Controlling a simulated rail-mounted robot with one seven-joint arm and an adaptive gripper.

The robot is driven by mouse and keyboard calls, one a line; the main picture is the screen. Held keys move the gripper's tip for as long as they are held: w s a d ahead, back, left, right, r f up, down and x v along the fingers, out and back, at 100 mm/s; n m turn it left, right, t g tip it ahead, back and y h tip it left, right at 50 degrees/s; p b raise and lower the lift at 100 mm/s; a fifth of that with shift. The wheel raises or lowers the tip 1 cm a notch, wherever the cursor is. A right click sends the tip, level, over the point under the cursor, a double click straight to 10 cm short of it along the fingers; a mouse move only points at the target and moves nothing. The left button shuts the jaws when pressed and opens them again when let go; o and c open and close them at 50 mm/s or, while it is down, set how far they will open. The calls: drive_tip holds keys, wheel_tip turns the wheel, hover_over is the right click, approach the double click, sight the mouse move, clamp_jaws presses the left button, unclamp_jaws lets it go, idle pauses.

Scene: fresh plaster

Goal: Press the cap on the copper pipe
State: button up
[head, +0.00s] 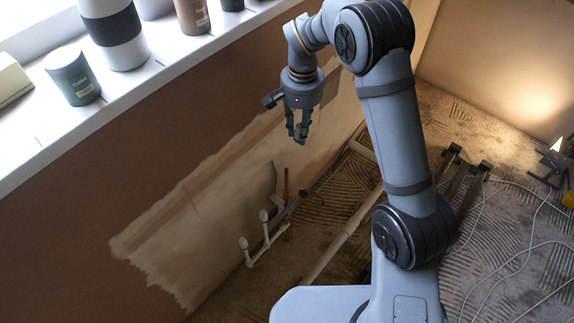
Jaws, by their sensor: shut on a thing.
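My gripper (299,136) hangs below my wrist, fingers pointing down, in front of the wall. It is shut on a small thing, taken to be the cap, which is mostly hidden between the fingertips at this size. A thin copper pipe (286,184) stands upright near the foot of the wall, below and a little left of my gripper, with a clear gap between them. Its top looks bare.
White pipes (264,230) with upright ends stand left of the copper pipe. A windowsill (120,110) with a green can (72,76) and other containers is at upper left. A long pale pipe (342,232) lies on the ridged floor. Cables and a lit lamp are right.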

drive_tip(key=shift+m, duration=0.5)
drive_tip(key=shift+w+a+f+b, duration=0.55)
drive_tip(key=shift+f+b, duration=1)
drive_tip(key=shift+f, duration=1.55)
drive_tip(key=shift+w+a+f+b, duration=0.55)
drive_tip(key=shift+f+b, duration=1)
drive_tip(key=shift+f, duration=1.5)
drive_tip(key=shift+w+a+f+b, duration=0.55)
drive_tip(key=shift+f+b, duration=1)
drive_tip(key=shift+f, duration=1.55)
drive_tip(key=shift+s+a+f+b, duration=0.15)
drive_tip(key=shift+f+b, duration=0.05)
drive_tip(key=shift+b, duration=0.1)
drive_tip(key=o, duration=0.9)
drive_tip(key=o, duration=0.5)
drive_tip(key=shift+c, duration=0.2)
drive_tip(key=shift+o, duration=0.6)
drive_tip(key=shift+r, duration=0.1)
